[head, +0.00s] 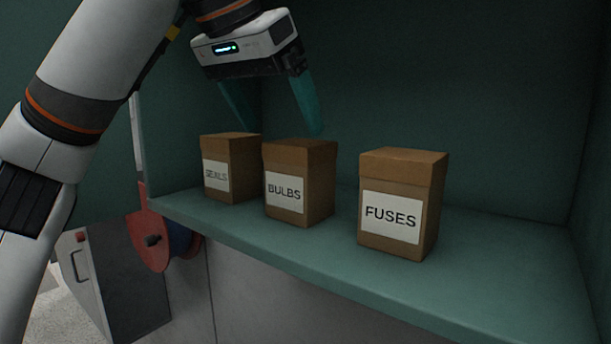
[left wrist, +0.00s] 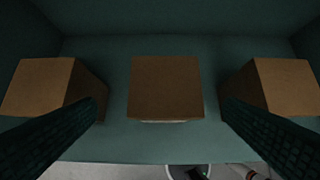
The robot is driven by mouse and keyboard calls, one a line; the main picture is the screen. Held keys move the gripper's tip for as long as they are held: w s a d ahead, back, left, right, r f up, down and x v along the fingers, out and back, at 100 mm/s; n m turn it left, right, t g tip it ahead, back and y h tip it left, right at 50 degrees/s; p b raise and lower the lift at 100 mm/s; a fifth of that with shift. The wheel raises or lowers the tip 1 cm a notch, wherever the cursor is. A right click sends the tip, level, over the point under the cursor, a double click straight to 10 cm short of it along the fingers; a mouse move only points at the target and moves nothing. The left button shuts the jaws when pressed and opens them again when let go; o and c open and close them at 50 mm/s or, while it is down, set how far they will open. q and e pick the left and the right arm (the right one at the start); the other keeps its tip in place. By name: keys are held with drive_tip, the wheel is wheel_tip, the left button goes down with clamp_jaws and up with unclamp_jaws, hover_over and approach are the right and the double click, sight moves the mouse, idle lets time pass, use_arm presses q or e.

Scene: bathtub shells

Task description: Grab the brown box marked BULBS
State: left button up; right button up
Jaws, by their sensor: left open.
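The brown box marked BULBS (head: 300,160) stands upright on a green shelf, between two similar boxes. My left gripper (head: 282,118) is open and empty above it, fingers pointing down. In the left wrist view, the middle box (left wrist: 166,88) is seen from above, centred between the two spread fingers (left wrist: 164,108). That box matches the BULBS box by its middle place; its label is not readable there. The fingers look apart from the box. My right gripper is not in view.
A box marked SEALS (head: 232,150) stands to the left and a box marked FUSES (head: 403,170) to the right, with gaps between. The green shelf (head: 480,270) has walls at back and sides. A red and blue reel (head: 152,240) hangs below its left end.

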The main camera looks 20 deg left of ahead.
sight(288, 144)
use_arm(q)
drive_tip(key=shift+d+f, duration=0.2)
drive_tip(key=shift+f, duration=0.35)
drive_tip(key=shift+d+f, duration=0.15)
drive_tip(key=shift+f, duration=0.35)
drive_tip(key=shift+w+d+f+p, duration=0.1)
drive_tip(key=shift+w+f+p, duration=0.2)
drive_tip(key=shift+w+f, duration=0.6)
drive_tip(key=shift+w, duration=0.1)
drive_tip(key=shift+p+x, duration=0.9)
drive_tip(key=shift+x, duration=0.05)
drive_tip(key=shift+w+d+f+p, duration=0.15)
drive_tip(key=shift+f+p, duration=0.05)
drive_tip(key=shift+f, duration=0.35)
drive_tip(key=shift+w+d+f+p, duration=0.1)
drive_tip(key=shift+d+f+p, duration=0.1)
drive_tip(key=shift+f, duration=0.3)
drive_tip(key=shift+w+f, duration=0.1)
drive_tip(key=shift+f, duration=0.15)
drive_tip(key=shift+w+f, duration=0.15)
drive_tip(key=c, duration=1)
drive_tip(key=shift+c, duration=1.3)
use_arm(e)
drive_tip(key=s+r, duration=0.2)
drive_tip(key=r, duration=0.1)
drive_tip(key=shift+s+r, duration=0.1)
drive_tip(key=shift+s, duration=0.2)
